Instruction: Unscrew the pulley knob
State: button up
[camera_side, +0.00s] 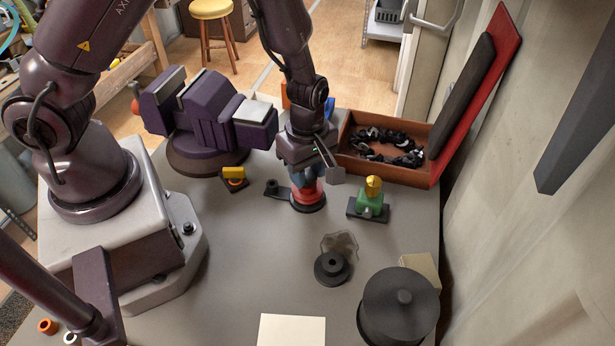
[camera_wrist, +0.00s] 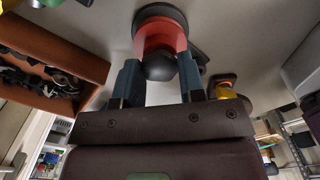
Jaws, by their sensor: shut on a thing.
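A red round piece (camera_side: 308,195) with a black disc base stands on the grey table at the middle of the side view. In the wrist view this red piece (camera_wrist: 160,36) has a dark rounded knob (camera_wrist: 158,67) at its near end, apparently the pulley knob. My gripper (camera_side: 306,178) points down over it. In the wrist view the blue-grey fingers of my gripper (camera_wrist: 160,72) flank the knob on both sides, shut on it. The exact finger contact is partly hidden. In the side view the knob is mostly covered by my gripper.
A purple vise (camera_side: 215,110) stands left of my gripper. A brown box (camera_side: 350,145) holding black parts is behind right. A green piece with a yellow top (camera_side: 371,200) stands close right. A dark spool (camera_side: 332,267) and large black cylinder (camera_side: 395,310) are in front.

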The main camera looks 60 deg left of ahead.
jog(key=n, duration=0.5)
jog(key=shift+n, duration=0.3)
jog(key=o, duration=1.1)
jog(key=shift+c, duration=0.9)
jog(key=m, duration=0.2)
jog(key=shift+m, duration=0.4)
jog(key=m, duration=1.9)
jog(key=shift+m, duration=0.3)
jog(key=m, duration=0.5)
jog(key=shift+m, duration=0.3)
jog(key=m, duration=0.8)
